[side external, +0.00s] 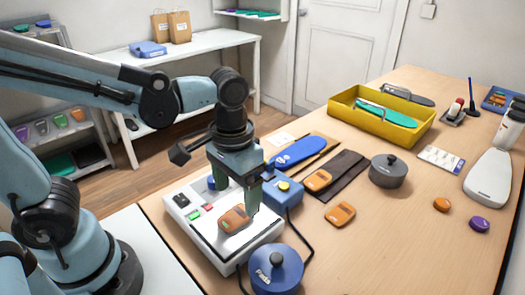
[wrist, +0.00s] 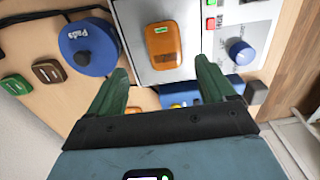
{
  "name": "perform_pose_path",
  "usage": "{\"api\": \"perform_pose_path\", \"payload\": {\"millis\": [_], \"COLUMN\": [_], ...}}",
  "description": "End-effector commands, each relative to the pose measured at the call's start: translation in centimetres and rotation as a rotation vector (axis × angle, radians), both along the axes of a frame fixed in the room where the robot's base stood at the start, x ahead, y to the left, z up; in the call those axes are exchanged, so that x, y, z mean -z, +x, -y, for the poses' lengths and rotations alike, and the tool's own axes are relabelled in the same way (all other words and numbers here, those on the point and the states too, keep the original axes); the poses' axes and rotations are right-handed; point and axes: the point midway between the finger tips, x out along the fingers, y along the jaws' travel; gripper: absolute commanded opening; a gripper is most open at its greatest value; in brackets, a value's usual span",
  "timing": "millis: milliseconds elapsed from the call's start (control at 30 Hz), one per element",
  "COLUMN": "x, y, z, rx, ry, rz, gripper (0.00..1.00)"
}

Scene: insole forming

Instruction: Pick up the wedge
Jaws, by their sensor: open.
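An orange wedge-shaped piece (side external: 235,218) lies on the metal plate of a white press-like device (side external: 258,238). The same orange piece (wrist: 163,45) shows in the wrist view, with a small green label at one end. My gripper (side external: 238,200) is open over the device, its green fingers pointing down close to the piece. In the wrist view my open gripper (wrist: 162,68) has one finger on each side of the piece's line, with nothing held. Whether the fingertips reach down beside the piece is unclear. Similar orange pieces lie on a dark cloth (side external: 318,180) and on the bare table (side external: 340,214).
A blue pot marked "Pads" (side external: 276,270) stands close beside the device. A blue box with a yellow button (side external: 284,192) stands behind it. A grey lidded pot (side external: 388,171) and a yellow tray (side external: 350,112) are farther off. The table's right front (side external: 400,250) is clear.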

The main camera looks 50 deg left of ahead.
Motion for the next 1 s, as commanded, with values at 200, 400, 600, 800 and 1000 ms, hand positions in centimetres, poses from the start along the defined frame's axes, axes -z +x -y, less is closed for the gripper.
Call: {"api": "perform_pose_path", "payload": {"millis": [200, 400, 600, 800, 1000], "x": [0.8, 2.8, 4.8, 5.7, 5.7], "y": [0.0, -0.3, -0.3, -0.4, -0.4], "z": [-0.1, -0.6, -0.7, -0.7, -0.7], "rx": [0.0, -0.002, 0.0, 0.001, 0.001], "ry": [0.0, 0.0, -0.001, -0.001, -0.001], "rz": [0.0, 0.0, 0.001, 0.001, 0.001], "gripper": [0.83, 0.83, 0.83, 0.83, 0.83]}}
